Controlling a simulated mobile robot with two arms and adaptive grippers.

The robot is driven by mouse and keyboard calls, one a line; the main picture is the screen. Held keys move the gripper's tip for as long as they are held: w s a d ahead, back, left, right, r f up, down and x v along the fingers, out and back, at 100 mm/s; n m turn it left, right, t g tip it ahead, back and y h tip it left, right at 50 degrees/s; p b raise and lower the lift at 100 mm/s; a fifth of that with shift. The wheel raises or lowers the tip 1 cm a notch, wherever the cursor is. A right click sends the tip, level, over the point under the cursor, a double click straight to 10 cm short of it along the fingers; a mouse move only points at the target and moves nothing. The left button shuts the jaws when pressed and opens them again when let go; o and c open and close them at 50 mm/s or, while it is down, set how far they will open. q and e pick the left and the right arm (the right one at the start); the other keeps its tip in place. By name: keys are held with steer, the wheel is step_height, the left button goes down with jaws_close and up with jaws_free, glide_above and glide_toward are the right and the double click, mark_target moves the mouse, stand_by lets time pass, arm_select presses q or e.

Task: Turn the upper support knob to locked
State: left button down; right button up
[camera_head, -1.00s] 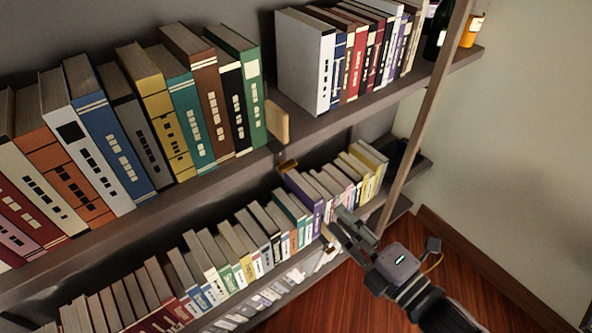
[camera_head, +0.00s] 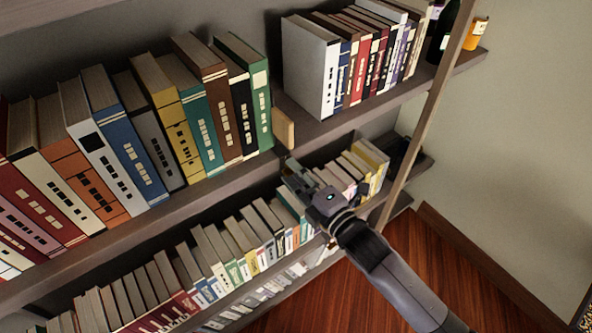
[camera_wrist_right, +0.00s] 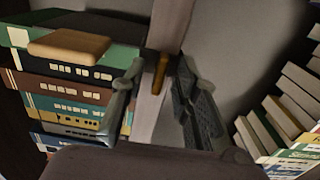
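In the right wrist view, a small brass-coloured knob (camera_wrist_right: 160,74) sits on the edge of a shelf board (camera_wrist_right: 165,30). It lies between the two fingers of my right gripper (camera_wrist_right: 160,82), which are spread apart with gaps showing beside the knob. In the head view my right gripper (camera_head: 290,170) is at the front edge of the upper shelf (camera_head: 225,175), just below a pale wooden block (camera_head: 283,128). The gripper hides the knob there. Which position the knob is turned to cannot be told. My left gripper is not in view.
Large books (camera_head: 240,90) stand on the upper shelf, left of the wooden block. White and dark books (camera_head: 312,65) stand further right. Smaller books (camera_head: 235,250) fill the lower shelf. A slanted wooden upright (camera_head: 425,125) stands right of my arm. Bottles (camera_head: 475,35) are at the upper right.

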steer(key=shift+c, duration=0.5)
jaws_close()
